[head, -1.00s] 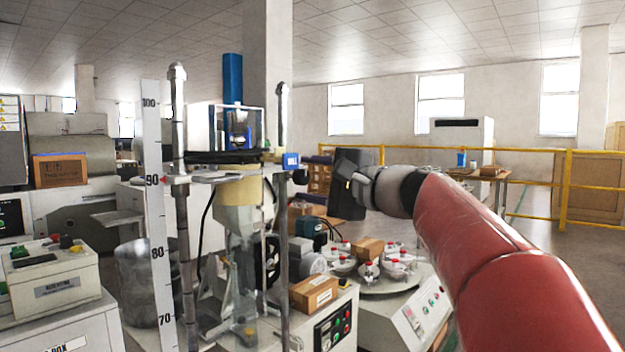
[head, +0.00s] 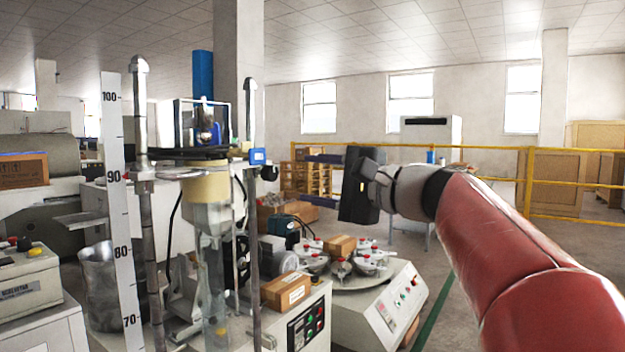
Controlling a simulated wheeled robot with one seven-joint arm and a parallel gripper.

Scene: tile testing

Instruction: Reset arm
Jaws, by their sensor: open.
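My gripper (head: 360,186) is the dark block at the end of my red arm, right of the middle of the head view. It is open and I see nothing held in it.
A tall ruler (head: 119,215) and metal posts (head: 141,180) stand at left. A control box (head: 25,282) is at far left. The yellow railing (head: 490,152) runs behind. Open floor (head: 436,288) shows right of the turntable.

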